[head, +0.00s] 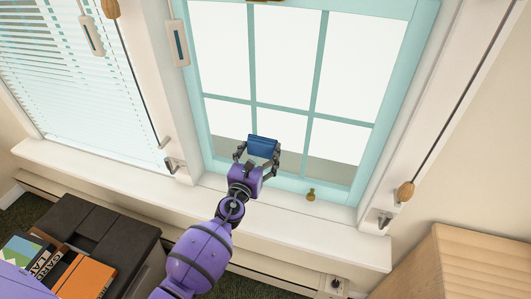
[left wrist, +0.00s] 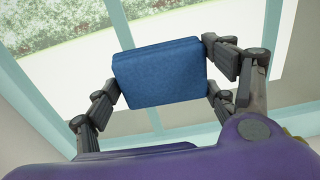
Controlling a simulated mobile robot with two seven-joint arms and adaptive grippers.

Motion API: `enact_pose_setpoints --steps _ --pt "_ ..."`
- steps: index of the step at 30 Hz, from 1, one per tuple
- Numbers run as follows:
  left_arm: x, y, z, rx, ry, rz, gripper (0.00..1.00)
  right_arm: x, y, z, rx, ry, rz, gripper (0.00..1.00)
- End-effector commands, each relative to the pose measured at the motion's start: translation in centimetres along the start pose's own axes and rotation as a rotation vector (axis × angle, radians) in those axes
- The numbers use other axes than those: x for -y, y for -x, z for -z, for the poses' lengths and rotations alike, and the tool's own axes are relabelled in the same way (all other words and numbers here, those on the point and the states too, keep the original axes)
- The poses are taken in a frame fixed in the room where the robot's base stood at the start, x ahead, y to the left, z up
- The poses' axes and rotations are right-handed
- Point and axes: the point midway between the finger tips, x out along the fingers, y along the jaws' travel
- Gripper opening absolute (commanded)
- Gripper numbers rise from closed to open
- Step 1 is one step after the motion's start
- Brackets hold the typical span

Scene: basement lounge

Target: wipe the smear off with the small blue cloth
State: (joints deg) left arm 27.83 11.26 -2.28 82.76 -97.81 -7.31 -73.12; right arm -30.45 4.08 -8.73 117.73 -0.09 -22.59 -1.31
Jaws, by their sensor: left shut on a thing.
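The small blue cloth (head: 262,146) is a folded pad in my left gripper (head: 257,157), in front of the lower part of the teal-framed window (head: 280,104). In the left wrist view the cloth (left wrist: 160,74) sits between the two dark fingers of my left gripper (left wrist: 165,85), which are shut on its sides. The window's panes and bars are behind it. I cannot tell whether the cloth touches the glass. No smear can be made out on the panes; the cloth and gripper hide part of the lower window. My right gripper is not in view.
A white sill (head: 110,179) runs below the windows. A small brass latch (head: 311,195) is on the lower frame. A second window with blinds (head: 70,90) is at left. A dark box (head: 95,232) with books stands at lower left, a wooden slatted piece (head: 460,265) at lower right.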

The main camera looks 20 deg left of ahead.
Motion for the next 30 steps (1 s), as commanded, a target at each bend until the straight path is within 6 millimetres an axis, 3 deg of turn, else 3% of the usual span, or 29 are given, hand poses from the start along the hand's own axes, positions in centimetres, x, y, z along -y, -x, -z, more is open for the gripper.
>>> enact_pose_setpoints --steps 8,24,30 --pt "-0.2 0.0 -0.3 0.004 0.000 -0.005 0.57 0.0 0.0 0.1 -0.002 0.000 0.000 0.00" --pt "-0.1 5.2 -0.2 0.003 -0.001 -0.002 0.57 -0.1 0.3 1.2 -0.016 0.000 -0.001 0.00" --pt "0.0 6.0 -0.2 0.003 -0.001 -0.002 0.57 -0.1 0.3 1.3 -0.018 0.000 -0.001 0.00"
